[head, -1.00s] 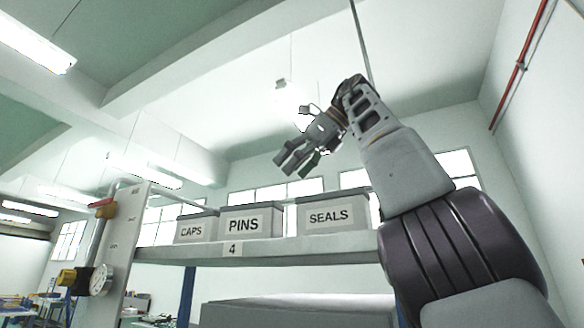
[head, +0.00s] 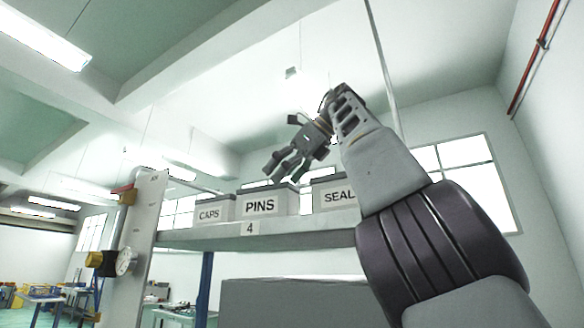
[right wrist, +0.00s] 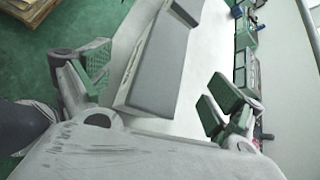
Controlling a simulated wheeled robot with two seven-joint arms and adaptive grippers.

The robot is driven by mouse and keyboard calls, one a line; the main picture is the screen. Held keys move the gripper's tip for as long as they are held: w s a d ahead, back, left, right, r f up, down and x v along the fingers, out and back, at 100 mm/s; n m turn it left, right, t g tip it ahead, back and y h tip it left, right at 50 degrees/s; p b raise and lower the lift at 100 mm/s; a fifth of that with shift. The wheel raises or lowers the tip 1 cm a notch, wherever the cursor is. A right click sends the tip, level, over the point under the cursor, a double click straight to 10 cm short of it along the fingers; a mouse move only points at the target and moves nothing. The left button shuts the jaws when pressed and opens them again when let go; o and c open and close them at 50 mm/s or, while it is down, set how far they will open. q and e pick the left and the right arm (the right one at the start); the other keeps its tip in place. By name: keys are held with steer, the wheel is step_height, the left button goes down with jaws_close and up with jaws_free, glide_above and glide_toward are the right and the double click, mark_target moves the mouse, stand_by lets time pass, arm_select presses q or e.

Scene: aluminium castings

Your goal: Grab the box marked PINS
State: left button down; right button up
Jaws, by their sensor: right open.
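The box marked PINS (head: 260,206), pale grey with a grey lid and a white label, stands on a high shelf (head: 190,240) between the box marked CAPS (head: 210,209) and the box marked SEALS (head: 335,197), whose label is partly covered by my arm. My right gripper (head: 280,170) is open, fingers pointing down, just above the PINS box in the picture; it appears empty. In the right wrist view a grey-topped box (right wrist: 160,70) lies between the spread fingers, apparently below them; its lettering cannot be read. My left gripper is out of view.
A shelf post (head: 140,235) with a gauge (head: 126,261) stands at the left end. A large grey block (head: 285,295) is below the shelf. The space above the boxes looks clear. Tables (head: 45,300) stand far left.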

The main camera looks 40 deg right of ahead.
mark_target(269, 190)
steer(key=shift+x, duration=2.7)
steer(key=c, duration=1.3)
steer(key=shift+c, duration=0.3)
steer(key=shift+a, duration=0.1)
